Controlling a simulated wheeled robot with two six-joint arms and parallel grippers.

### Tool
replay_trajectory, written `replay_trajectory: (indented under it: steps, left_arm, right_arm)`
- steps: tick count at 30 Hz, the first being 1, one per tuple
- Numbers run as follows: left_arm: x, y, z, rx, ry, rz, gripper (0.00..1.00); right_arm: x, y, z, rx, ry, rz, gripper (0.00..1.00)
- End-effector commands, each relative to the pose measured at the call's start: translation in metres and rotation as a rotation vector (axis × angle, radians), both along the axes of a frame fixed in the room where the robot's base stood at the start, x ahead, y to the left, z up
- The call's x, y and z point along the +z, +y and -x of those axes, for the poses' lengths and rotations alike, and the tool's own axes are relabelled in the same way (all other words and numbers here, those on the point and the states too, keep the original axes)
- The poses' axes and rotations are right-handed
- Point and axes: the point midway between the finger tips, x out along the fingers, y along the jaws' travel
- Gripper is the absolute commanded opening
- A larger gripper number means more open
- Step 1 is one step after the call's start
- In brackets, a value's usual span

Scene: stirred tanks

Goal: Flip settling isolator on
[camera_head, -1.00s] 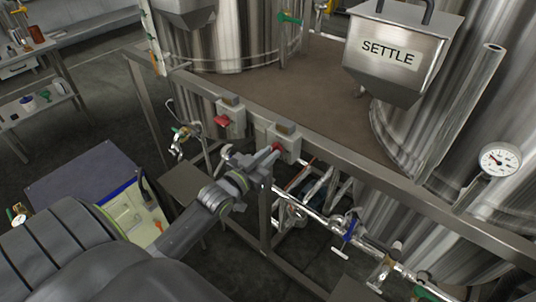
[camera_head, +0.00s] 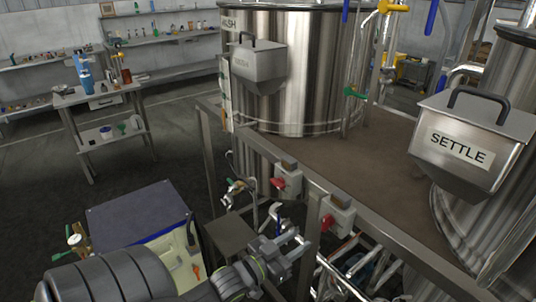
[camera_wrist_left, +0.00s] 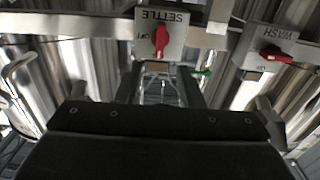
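The settling isolator is a grey box (camera_head: 340,212) on the front rail, with a red handle (camera_head: 327,222). The left wrist view shows it upside down, labelled SETTLE (camera_wrist_left: 175,45), its red handle (camera_wrist_left: 160,40) standing upright in that picture. My left gripper (camera_head: 298,243) is below and left of it, with a gap to the handle. In the left wrist view its two fingers (camera_wrist_left: 160,84) are apart with nothing between them, lined up below the handle. Small lettering beside the handle is hard to read. My right gripper is not in view.
A second isolator (camera_head: 289,180), labelled WASH in the left wrist view (camera_wrist_left: 275,40), sits left along the rail, its red handle turned sideways there. A SETTLE hopper (camera_head: 470,145) and steel tanks stand behind. Pipes and frame legs lie below the rail.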

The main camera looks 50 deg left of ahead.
Motion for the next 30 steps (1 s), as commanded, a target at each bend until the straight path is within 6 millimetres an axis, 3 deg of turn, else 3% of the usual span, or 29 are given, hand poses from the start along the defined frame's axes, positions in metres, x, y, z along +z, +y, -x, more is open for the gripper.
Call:
replay_trajectory:
  steps: [4, 13, 18, 30]
  left_arm:
    - [0.003, 0.003, 0.032, 0.002, 0.006, 0.001, 0.34]
    - [0.000, 0.006, 0.076, 0.000, 0.002, 0.000, 0.34]
    - [0.000, 0.007, 0.085, 0.000, -0.001, 0.001, 0.34]
    - [0.000, 0.007, 0.086, 0.000, -0.001, 0.000, 0.34]
  right_arm:
    - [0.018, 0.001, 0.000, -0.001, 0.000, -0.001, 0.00]
    - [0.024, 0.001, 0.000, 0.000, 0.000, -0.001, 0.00]
    - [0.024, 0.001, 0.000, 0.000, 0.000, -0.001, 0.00]
    - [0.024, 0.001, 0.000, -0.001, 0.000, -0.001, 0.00]
